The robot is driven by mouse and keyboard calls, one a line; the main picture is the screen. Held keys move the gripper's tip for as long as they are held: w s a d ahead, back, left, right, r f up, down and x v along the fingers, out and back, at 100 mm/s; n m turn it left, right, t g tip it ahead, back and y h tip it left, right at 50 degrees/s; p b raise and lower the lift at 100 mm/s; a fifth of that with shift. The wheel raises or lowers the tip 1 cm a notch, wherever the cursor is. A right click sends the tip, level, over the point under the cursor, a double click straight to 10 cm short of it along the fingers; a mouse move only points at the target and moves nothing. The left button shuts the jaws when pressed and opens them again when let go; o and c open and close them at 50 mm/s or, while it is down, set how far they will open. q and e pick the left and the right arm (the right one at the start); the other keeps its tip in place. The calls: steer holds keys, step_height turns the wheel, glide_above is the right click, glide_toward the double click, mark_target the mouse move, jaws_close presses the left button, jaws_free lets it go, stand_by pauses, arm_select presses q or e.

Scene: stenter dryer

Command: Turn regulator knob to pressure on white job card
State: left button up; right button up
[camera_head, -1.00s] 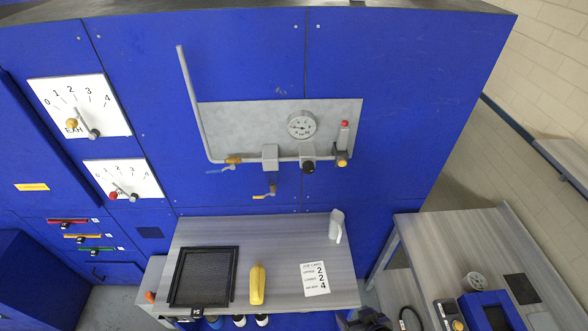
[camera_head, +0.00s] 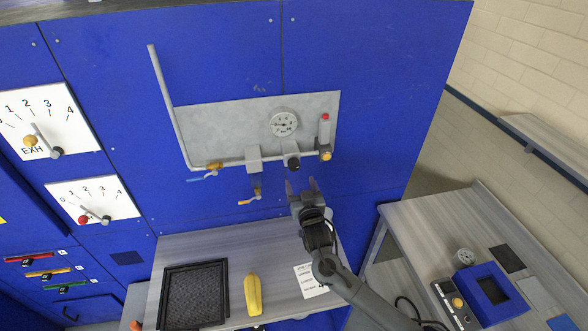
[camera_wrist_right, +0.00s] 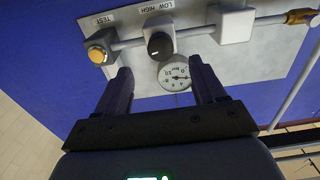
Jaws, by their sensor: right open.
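The black regulator knob (camera_head: 293,163) sits on the pipe below the round pressure gauge (camera_head: 285,124) on a grey panel. In the right wrist view the knob (camera_wrist_right: 160,45) shows a pale pointer line, with "LOW HIGH" lettering by it. My right gripper (camera_head: 302,186) is open and empty, just below the knob in the head view. In the right wrist view its two fingers (camera_wrist_right: 158,85) stand apart, with the gauge (camera_wrist_right: 174,76) between them. The white job card (camera_head: 309,280) lies on the table, partly hidden by my right arm. My left gripper is not in view.
An orange-yellow test button (camera_wrist_right: 97,54) sits beside the knob on the pipe. The table below holds a black tray (camera_head: 163,305) and a yellow object (camera_head: 253,294).

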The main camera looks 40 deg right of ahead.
mark_target(295, 168)
steer(key=p+x, duration=0.1)
steer(key=x, duration=0.7)
steer(key=shift+w, duration=0.15)
steer(key=shift+c, duration=0.5)
steer(key=c, duration=1)
